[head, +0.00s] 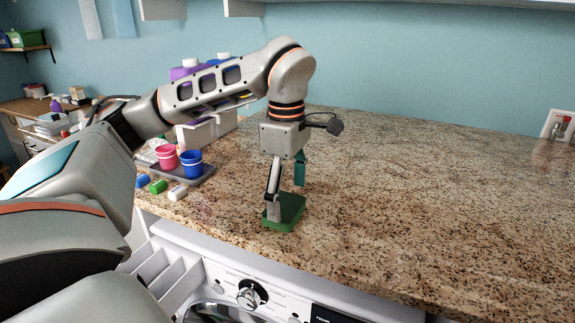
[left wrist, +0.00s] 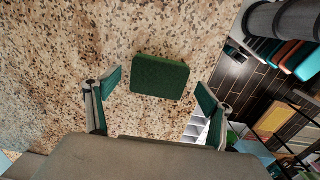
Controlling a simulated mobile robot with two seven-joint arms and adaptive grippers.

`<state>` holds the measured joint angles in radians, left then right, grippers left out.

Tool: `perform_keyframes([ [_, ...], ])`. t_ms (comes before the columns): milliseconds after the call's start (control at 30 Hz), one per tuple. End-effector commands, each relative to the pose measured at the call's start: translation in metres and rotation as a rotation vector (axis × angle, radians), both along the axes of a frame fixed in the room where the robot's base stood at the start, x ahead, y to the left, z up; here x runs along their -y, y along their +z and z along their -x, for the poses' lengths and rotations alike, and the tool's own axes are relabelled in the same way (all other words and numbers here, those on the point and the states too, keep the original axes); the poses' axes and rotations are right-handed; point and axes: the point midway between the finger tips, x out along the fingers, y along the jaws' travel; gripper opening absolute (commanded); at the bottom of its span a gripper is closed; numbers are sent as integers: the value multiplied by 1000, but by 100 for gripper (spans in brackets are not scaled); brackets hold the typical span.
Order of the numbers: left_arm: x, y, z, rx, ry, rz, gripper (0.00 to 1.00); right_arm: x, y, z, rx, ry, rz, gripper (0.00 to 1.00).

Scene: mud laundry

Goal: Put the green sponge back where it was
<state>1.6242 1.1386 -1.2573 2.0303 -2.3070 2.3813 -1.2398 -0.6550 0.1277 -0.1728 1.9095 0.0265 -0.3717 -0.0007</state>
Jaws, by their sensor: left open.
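The green sponge (head: 290,213) lies flat on the speckled stone counter (head: 400,215), close to its front edge. My left gripper (head: 287,198) points down over it with fingers spread. One finger overlaps the sponge's left side in the head view. In the left wrist view the sponge (left wrist: 160,77) shows between and beyond the open fingers (left wrist: 160,94), with a gap on each side. Nothing is held. My right gripper is not in view.
A grey tray (head: 197,178) with a pink cup (head: 166,157) and a blue cup (head: 190,164) stands to the left. Several small blue, green and white pieces lie before it. A washing machine (head: 225,275) is under the front edge. The counter's right side is clear.

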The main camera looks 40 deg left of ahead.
Motion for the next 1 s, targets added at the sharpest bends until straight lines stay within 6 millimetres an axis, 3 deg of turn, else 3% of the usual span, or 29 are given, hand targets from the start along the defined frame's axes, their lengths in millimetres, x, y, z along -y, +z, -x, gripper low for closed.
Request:
perform_keyframes([
  [300,0,58,0,5,1,-1,82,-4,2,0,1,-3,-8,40],
  [500,0,82,1,3,0,-1,82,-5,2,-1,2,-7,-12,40],
  [1000,0,92,2,-1,0,-1,82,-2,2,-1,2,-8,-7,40],
])
